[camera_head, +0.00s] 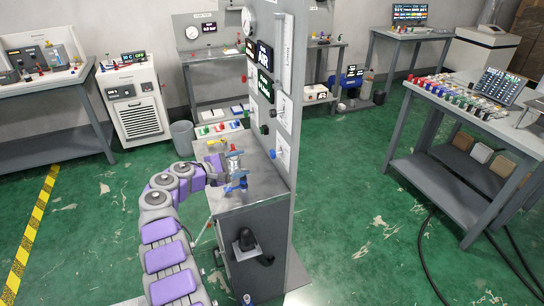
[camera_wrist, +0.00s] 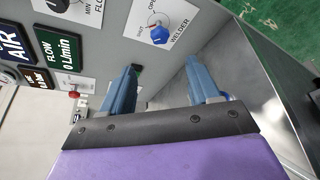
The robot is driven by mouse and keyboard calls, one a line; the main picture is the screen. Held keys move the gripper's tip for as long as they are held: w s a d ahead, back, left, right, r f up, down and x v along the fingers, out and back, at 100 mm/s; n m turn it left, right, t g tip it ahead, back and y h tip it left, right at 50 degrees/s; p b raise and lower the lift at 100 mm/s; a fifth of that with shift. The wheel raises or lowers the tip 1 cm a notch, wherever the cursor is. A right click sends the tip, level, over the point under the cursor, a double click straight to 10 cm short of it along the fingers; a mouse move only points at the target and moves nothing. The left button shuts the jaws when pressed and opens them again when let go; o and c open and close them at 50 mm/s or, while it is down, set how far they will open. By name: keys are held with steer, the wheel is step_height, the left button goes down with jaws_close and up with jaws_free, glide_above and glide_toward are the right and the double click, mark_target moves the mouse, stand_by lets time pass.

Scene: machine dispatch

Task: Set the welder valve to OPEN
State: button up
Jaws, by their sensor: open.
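The welder valve is a blue knob (camera_wrist: 160,35) on a white plate marked SHUT, OPEN and WELDER (camera_wrist: 178,17), on the grey panel. The knob's pointer position is too small to tell for sure. In the head view the blue knob (camera_head: 273,154) is low on the upright panel, right of my gripper (camera_head: 236,171). In the wrist view my gripper (camera_wrist: 162,65) is open and empty. Its two blue fingers point towards the panel, with the knob ahead of the gap and apart from them.
The panel (camera_head: 297,110) stands on a grey metal cabinet (camera_head: 255,217), whose top is under my gripper. Another dial plate marked MIN (camera_wrist: 75,10) and a display reading FLOW 0 L/min (camera_wrist: 65,48) are left of the welder plate. A red knob (camera_wrist: 74,94) sits further left.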

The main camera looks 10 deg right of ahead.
mark_target(271, 155)
steer(key=b+x, duration=0.3)
steer(key=x, duration=1.1)
steer(key=shift+w+d+f+b, duration=0.15)
steer(key=shift+w+d+b, duration=0.1)
steer(key=shift+w+b, duration=0.05)
steer(key=c, duration=1)
